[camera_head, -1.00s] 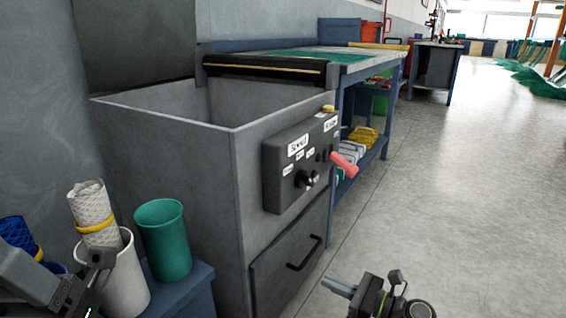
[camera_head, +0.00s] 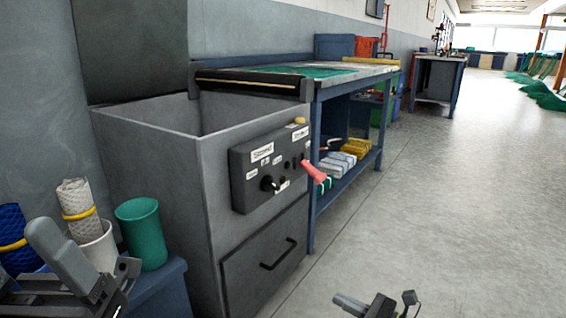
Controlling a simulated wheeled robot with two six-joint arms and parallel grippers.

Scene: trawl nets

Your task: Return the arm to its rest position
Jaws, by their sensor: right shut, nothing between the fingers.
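My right gripper (camera_head: 345,302) shows at the bottom edge, low over the floor in front of the grey machine (camera_head: 165,155). Its fingers are shut and empty, and it is apart from everything around it. The rest of that arm is mostly cut off by the frame. My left gripper (camera_head: 118,283) is at the lower left, in front of the blue stand with the cups. Its fingers are too dark and overlapped to tell whether they are open or shut.
The machine has a control panel (camera_head: 270,167) with a red handle (camera_head: 314,172). A green cup (camera_head: 140,234), a white cup (camera_head: 98,248) and net rolls stand at the left. A workbench (camera_head: 358,78) stands beyond. The floor (camera_head: 455,190) at right is clear.

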